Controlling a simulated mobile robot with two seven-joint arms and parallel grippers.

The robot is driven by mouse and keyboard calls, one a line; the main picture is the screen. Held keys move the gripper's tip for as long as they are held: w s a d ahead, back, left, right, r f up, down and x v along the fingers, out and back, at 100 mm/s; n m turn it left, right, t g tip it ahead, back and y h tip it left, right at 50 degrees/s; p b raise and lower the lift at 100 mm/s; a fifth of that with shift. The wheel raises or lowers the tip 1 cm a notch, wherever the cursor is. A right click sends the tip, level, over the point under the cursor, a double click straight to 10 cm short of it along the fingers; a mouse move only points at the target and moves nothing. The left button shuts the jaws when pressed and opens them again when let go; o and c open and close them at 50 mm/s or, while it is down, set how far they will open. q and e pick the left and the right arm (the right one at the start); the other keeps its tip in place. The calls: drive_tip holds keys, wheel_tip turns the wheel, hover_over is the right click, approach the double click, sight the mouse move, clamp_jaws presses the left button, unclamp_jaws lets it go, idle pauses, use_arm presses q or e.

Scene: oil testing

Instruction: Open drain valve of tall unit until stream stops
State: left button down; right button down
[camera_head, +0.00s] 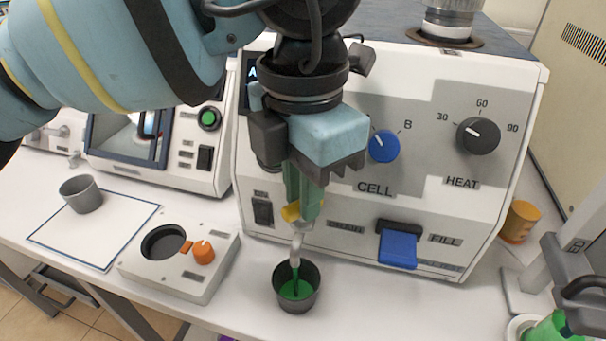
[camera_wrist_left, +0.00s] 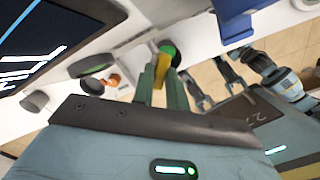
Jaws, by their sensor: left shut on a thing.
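The tall white unit (camera_head: 350,210) has a DRAIN label and a small drain valve with a yellow handle (camera_head: 291,213) low on its front. My left gripper (camera_head: 303,205) points down at the valve, its green fingers shut on the yellow handle. The handle also shows between the fingers in the left wrist view (camera_wrist_left: 160,75). A thin green stream runs from the pale spout (camera_head: 297,242) into a dark grey cup (camera_head: 295,303) below it. Green liquid lies in the cup. The fingers partly hide the valve.
A grey cup (camera_head: 80,194) stands on a white, blue-edged mat (camera_head: 125,215) at left. A white block with a round well and orange knob (camera_head: 203,252) lies left of the dark cup. A blue FILL lever (camera_head: 398,249) juts out right of the valve.

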use_arm(q)
drive_tip(key=n+p, duration=0.1)
drive_tip(key=n, duration=0.2)
drive_tip(key=shift+r, duration=0.2)
drive_tip(key=n+p, duration=0.2)
drive_tip(key=n, duration=0.1)
drive_tip(key=shift+n+p, duration=0.3)
drive_tip(key=shift+n, duration=0.5)
drive_tip(key=shift+f, duration=0.1)
drive_tip(key=c, duration=1.4)
unclamp_jaws()
